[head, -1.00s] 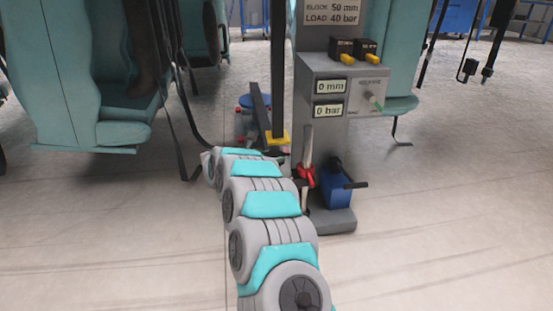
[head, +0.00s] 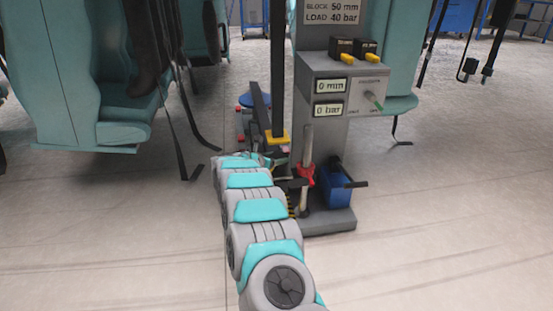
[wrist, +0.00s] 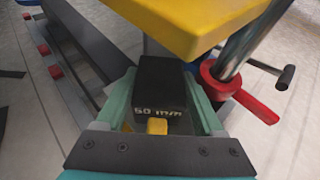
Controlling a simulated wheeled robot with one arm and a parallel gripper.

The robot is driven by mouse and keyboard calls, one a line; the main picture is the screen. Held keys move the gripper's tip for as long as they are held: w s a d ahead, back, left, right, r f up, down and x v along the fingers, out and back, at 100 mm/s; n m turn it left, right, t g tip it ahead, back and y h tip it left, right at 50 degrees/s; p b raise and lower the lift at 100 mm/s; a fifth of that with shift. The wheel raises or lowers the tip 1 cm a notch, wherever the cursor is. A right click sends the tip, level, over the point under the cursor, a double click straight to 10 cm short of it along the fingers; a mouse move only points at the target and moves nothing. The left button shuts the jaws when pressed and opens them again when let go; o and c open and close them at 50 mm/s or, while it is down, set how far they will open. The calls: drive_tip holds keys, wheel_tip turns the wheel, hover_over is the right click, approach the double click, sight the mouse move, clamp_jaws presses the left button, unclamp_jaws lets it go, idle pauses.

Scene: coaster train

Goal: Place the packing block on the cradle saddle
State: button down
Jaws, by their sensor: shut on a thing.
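The packing block (wrist: 162,85) is black, marked 50 mm, with a yellow tab at its near end in the wrist view. My gripper (wrist: 160,92) is shut on it, one teal finger on each side. A thick yellow plate (wrist: 190,22) overhangs just beyond and above the block; whether they touch is unclear. The yellow plate also shows in the head view (head: 278,137), at the foot of a dark upright post. I cannot tell which surface is the cradle saddle. In the head view my arm hides the block and gripper.
A metal rod with a red collar (wrist: 235,88) stands close right of the block. A grey stand (head: 335,110) shows 0 mm and 0 bar and carries two black blocks with yellow tabs. A teal seat (head: 95,90) with hanging straps is at left.

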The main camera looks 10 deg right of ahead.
drive_tip(key=shift+f, duration=0.1)
unclamp_jaws()
drive_tip(key=shift+r, duration=0.2)
drive_tip(key=v, duration=1.2)
